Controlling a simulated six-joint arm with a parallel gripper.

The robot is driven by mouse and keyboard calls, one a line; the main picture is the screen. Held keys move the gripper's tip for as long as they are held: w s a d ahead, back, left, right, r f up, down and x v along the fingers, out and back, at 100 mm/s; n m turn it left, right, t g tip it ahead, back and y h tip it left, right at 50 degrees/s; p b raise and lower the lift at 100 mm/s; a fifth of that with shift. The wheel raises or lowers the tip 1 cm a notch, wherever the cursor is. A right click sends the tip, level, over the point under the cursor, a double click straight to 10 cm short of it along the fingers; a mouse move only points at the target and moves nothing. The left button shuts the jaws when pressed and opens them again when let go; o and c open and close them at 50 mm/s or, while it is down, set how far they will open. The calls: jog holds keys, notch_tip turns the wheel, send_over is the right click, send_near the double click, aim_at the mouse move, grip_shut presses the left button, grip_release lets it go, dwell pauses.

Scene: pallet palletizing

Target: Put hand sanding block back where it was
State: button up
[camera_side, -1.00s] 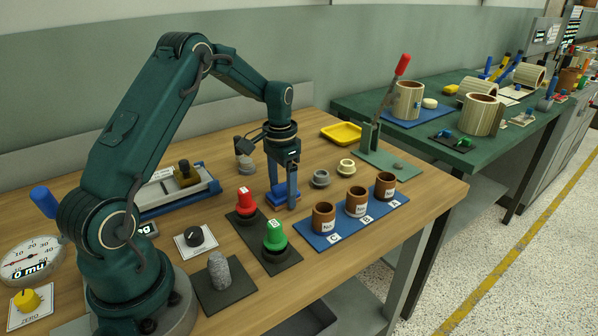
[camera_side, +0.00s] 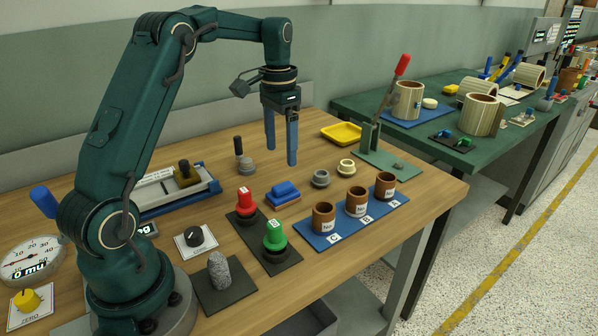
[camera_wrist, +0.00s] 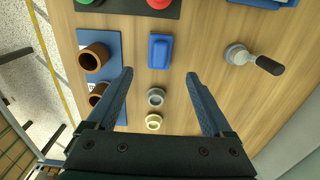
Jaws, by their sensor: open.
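The hand sanding block, which I take to be the blue block (camera_side: 285,189) with a raised grip on a flat base, lies on the wooden bench to the right of the red-topped piece. It also shows in the wrist view (camera_wrist: 160,50), beyond and between my fingertips. My gripper (camera_side: 281,154) is open and empty, pointing down, raised above the bench and apart from the block. Both fingers also show spread in the wrist view (camera_wrist: 159,73).
Close around the block stand the red-topped piece (camera_side: 246,202), the green-topped piece (camera_side: 275,235), a grey ring (camera_side: 321,178) and a cream ring (camera_side: 346,166). Brown cups stand on a blue board (camera_side: 318,240) at right. A black-handled grey tool (camera_side: 246,164) stands at left.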

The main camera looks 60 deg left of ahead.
jog(key=s+d+r+t, duration=0.3)
jog(key=s+d+r, duration=0.35)
jog(key=d, duration=0.35)
jog(key=s+d+f+t, duration=0.2)
jog(key=s+d, duration=0.4)
jog(key=s, duration=0.4)
jog(key=shift+d+f+t, duration=0.25)
jog(key=shift+d+t, duration=0.05)
